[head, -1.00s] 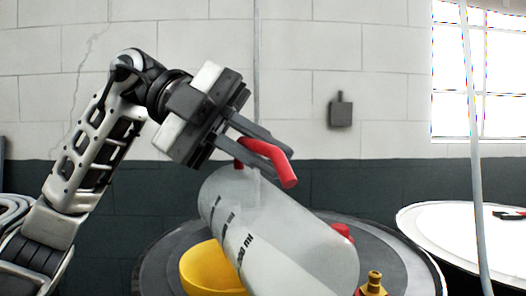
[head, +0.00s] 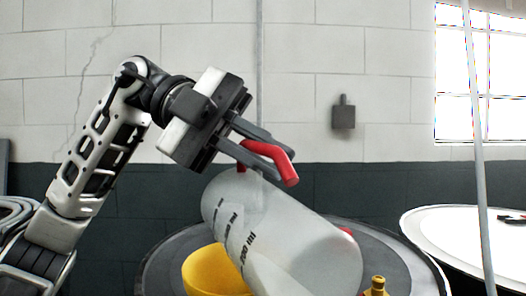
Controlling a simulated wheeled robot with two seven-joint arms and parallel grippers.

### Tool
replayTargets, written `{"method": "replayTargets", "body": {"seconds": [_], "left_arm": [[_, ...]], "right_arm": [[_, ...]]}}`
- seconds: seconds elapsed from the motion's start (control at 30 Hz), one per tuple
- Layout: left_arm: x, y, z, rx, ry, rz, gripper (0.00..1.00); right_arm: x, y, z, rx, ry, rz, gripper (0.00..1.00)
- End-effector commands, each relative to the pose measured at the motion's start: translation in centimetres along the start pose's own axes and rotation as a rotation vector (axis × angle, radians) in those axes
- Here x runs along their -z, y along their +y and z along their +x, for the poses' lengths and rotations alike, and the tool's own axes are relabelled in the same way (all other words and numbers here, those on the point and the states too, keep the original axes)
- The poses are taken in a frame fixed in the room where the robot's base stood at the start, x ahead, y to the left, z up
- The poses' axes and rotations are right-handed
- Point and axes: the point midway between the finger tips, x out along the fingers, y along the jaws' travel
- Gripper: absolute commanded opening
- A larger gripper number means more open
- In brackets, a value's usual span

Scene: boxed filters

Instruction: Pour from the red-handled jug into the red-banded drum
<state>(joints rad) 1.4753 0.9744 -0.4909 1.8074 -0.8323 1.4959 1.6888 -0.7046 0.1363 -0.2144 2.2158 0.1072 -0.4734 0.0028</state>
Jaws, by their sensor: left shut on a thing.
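The red-handled jug (head: 285,235) is a translucent white vessel with dark graduation marks, tilted steeply over a grey drum top. Its red handle (head: 272,160) is between the fingers of my left gripper (head: 265,158), which is shut on it. A yellow funnel-like bowl (head: 208,272) sits on the drum top (head: 165,262), partly behind the jug. The jug's lower end runs toward the bottom edge of the view. Whether liquid is flowing is unclear. No red band shows on the drum; its side is out of view. My right gripper is not in view.
A brass fitting (head: 377,285) stands on the drum top at the right. A second, white-topped drum (head: 455,235) is at the right with a dark and red item on it. A block wall stands behind.

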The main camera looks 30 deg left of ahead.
Motion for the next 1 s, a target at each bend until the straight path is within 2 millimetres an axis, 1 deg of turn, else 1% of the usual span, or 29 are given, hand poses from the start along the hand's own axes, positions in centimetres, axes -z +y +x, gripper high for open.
{"method": "replayTargets", "body": {"seconds": [0.67,1.0], "left_arm": [[-0.64,-0.38,-0.97,0.053,0.050,-0.054,0.00],[-0.67,-0.41,-1.04,0.057,0.054,-0.058,0.00]], "right_arm": [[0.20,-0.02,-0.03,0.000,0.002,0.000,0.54],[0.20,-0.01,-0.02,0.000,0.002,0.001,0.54]]}}
